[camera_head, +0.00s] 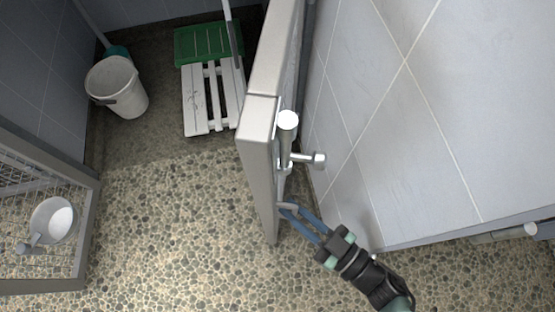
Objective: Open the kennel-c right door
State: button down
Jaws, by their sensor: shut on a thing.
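The pale kennel door (258,150) stands out edge-on from the tiled wall, swung open into the floor space. A metal latch with a round knob (288,120) and a short bar ending in a cap (319,159) sits on its right face. My gripper (287,208) is at the lower part of the door, below the latch, with its blue fingers closed on the door's edge or a small fitting there. The exact part between the fingertips is too small to tell.
A white bucket (117,88), a white slatted pallet (212,97) and a green tray (205,43) stand at the back. A mesh panel (88,230) with a bowl (54,220) is at left. The pebbled floor (170,220) between is clear. The tiled wall (400,120) is close at right.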

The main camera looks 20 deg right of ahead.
jog(key=shift+s+d, duration=0.1)
jog(key=shift+d, duration=0.45)
jog(key=c, duration=1.2)
grip_release()
jog(key=p+v, duration=0.1)
jog(key=v, duration=1.2)
jog(key=shift+a, duration=0.1)
jog(key=shift+f, duration=0.1)
